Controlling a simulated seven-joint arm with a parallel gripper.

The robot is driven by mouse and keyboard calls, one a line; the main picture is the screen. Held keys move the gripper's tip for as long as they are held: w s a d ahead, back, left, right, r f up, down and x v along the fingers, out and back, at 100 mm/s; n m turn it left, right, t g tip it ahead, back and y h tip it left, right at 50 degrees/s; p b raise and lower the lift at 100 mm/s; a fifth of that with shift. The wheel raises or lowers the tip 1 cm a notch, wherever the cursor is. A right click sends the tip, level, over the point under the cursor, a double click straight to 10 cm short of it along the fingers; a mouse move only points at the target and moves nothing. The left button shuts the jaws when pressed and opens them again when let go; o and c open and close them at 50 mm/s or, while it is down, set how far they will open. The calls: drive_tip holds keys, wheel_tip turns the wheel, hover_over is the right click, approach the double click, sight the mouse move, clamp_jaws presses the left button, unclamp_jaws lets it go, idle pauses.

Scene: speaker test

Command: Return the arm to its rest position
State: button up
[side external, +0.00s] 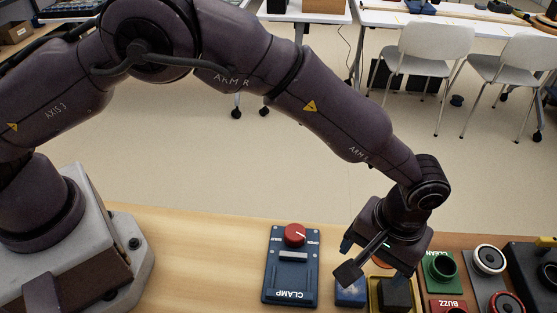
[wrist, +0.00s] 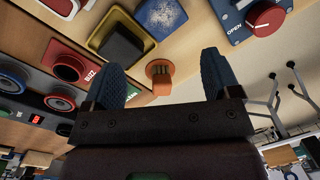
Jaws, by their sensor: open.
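My gripper (side external: 386,256) hangs over the right part of the wooden table in the side view, at the end of my bent arm. In the wrist view my gripper (wrist: 161,68) shows two blue ribbed fingers set wide apart, with nothing held between them. An orange peg-like piece (wrist: 160,75) shows in the gap between the fingers, apart from both; my gripper mostly hides it in the side view. The exact height of the fingers above the table is hard to tell.
A blue clamp panel (side external: 290,278) with a red knob (side external: 294,235) lies left of my gripper. A blue block (side external: 351,292) and a yellow tray (side external: 376,302) holding a dark block (side external: 395,294) sit below it. Green CLEAN (side external: 441,272) and red BUZZ (side external: 447,306) units stand right.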

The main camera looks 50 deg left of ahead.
drive_tip(key=s+a+r+m+t+h, duration=0.1)
drive_tip(key=s+a+r+m, duration=0.1)
drive_tip(key=a+r, duration=0.65)
drive_tip(key=s+a+r+m, duration=0.2)
drive_tip(key=a+r+m, duration=0.1)
drive_tip(key=a+r, duration=0.55)
drive_tip(key=s+a+r+n+t, duration=0.1)
drive_tip(key=s+a+r+t, duration=0.1)
drive_tip(key=s+a+r, duration=0.2)
drive_tip(key=s+a+r+n+t, duration=0.1)
drive_tip(key=s+a+r+t, duration=0.2)
drive_tip(key=s+a, duration=0.7)
drive_tip(key=shift+a+r, duration=1)
drive_tip(key=shift+r, duration=0.1)
